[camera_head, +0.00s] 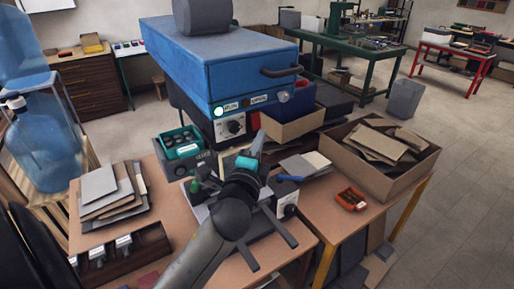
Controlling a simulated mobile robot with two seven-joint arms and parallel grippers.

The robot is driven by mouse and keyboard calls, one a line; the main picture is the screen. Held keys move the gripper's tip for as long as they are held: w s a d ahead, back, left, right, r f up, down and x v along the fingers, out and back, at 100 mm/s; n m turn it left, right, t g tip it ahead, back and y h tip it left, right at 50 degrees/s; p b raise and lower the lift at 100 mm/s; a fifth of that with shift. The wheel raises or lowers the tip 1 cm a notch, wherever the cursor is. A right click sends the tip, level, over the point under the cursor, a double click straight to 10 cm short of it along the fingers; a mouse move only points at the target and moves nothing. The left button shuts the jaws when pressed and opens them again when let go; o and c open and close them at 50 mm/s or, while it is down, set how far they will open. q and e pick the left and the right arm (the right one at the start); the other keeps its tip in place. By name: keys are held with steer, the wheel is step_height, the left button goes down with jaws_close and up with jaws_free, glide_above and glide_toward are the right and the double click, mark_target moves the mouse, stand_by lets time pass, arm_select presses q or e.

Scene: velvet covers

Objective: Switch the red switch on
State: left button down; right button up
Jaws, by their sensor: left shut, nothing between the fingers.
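I cannot clearly make out a red switch; the arm and gripper cover part of the machine's front. The big blue machine (237,84) stands at the back of the bench, with a dark front panel carrying a round knob (235,126) and a bright pale green lamp (218,111). My left gripper (258,142) is in front of this panel, just right of and below the knob in the picture. It is shut and empty. I cannot tell whether its tips touch the machine. My right gripper is not in view.
A cardboard box of brown sheets (405,168) and an orange tray (351,199) are on the right. A teal tray (181,144) stands left of the machine, near stacked sheets (107,188). A large blue bottle (45,150) is at the far left. Open floor lies right.

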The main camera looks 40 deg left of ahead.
arm_select(q)
steer(key=shift+r+v, duration=0.2)
steer(key=shift+v, duration=1.2)
